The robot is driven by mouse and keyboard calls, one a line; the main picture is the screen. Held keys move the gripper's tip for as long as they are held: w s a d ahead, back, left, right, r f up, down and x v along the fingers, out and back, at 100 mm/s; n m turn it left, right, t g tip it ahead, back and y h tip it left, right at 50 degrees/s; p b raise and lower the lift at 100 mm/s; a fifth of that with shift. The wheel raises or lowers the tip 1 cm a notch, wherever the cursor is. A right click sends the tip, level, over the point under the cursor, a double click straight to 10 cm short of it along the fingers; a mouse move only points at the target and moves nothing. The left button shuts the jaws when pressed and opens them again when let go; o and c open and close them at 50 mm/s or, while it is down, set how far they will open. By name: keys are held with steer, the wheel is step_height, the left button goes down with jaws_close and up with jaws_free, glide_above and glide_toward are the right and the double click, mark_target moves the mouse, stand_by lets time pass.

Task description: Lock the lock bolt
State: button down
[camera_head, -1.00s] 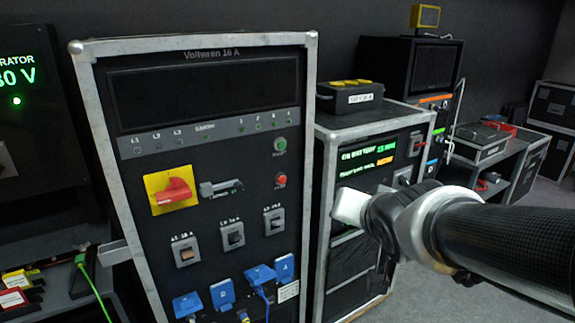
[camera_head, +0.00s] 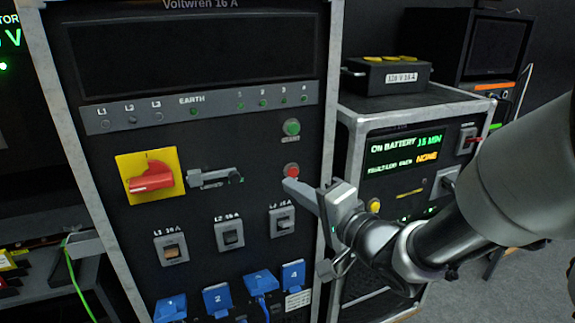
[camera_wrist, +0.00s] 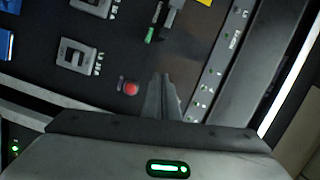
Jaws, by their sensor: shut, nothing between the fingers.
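The lock bolt (camera_head: 215,177) is a small grey metal slide on the black Voltwren panel. It lies roughly level, just right of a red rotary handle (camera_head: 150,180) on a yellow plate (camera_head: 130,163). In the wrist view the bolt (camera_wrist: 172,18) is at the top, partly cut off by the frame edge. My gripper (camera_head: 288,185) is shut and empty. Its fingertips are in front of the panel, right of the bolt and apart from it, close to the red button (camera_head: 291,170). In the wrist view the shut fingers (camera_wrist: 163,82) point toward the bolt's side of the panel.
A green button (camera_head: 291,127) sits above the red one. Several breaker switches (camera_head: 230,234) and blue sockets (camera_head: 216,299) are below. The panel's metal frame edge (camera_head: 331,90) is close to my wrist. A battery cabinet (camera_head: 345,113) stands to the right.

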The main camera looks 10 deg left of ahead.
mark_target(221, 173)
steer(key=shift+a, duration=0.1)
steer(key=w+a+f+b, duration=0.1)
steer(key=w+a, duration=0.4)
steer(key=a, duration=0.5)
steer(key=shift+f+b, duration=0.2)
steer(key=shift+b, duration=0.2)
steer(key=shift+a, duration=0.1)
steer(key=s+a, duration=0.1)
steer(key=a, duration=0.1)
steer(key=s+a+b, duration=0.1)
steer(key=shift+s+a, duration=0.2)
steer(key=shift+a, duration=0.2)
steer(key=shift+s+a, duration=0.1)
